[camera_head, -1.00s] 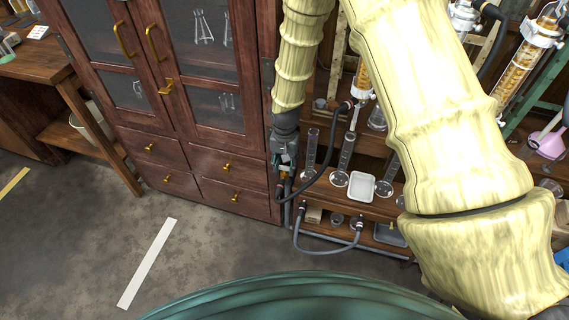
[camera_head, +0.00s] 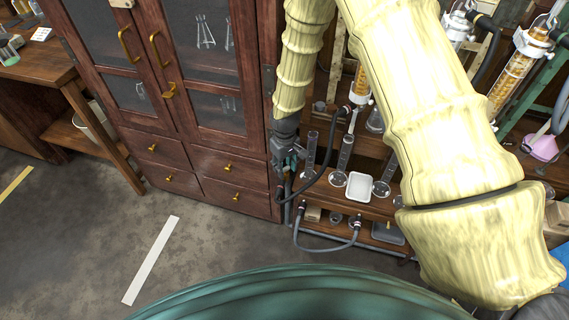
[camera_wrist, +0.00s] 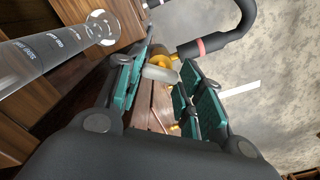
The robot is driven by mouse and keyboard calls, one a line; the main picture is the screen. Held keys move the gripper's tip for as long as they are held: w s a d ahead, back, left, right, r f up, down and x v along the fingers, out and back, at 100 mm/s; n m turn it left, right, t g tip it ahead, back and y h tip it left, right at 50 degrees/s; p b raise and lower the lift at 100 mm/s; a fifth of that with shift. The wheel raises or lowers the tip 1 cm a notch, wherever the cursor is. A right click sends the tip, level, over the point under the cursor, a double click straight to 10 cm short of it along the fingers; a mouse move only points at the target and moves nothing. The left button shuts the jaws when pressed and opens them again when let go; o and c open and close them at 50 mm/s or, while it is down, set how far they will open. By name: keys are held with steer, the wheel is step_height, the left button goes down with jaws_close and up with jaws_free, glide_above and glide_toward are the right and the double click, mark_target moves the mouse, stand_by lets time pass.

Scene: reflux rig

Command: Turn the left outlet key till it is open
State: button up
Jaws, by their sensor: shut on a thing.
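The left outlet has a brass valve body (camera_wrist: 187,50) with a pale, rounded key (camera_wrist: 160,74), seen in the wrist view. My gripper (camera_wrist: 166,70) has its green-padded fingers on both sides of the key and is shut on it. In the head view my gripper (camera_head: 289,162) points down at the left end of the bench, beside the cabinet, and mostly hides the valve there. A black hose (camera_wrist: 232,33) with a red band joins the brass body. I cannot tell the key's exact angle.
Glass cylinders (camera_head: 343,160) and a white tray (camera_head: 359,187) stand on the bench (camera_head: 375,206) close to the right of my gripper. One cylinder (camera_wrist: 45,60) is very near the fingers. The wooden cabinet (camera_head: 232,165) stands to the left. The floor in front is clear.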

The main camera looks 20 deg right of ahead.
mark_target(285, 168)
steer(key=n+p, duration=0.1)
steer(key=n, duration=0.3)
steer(key=shift+n, duration=0.3)
steer(key=shift+n+p, duration=0.5)
steer(key=shift+n, duration=1.2)
steer(key=o, duration=1)
step_height(285, 168, up, 12)
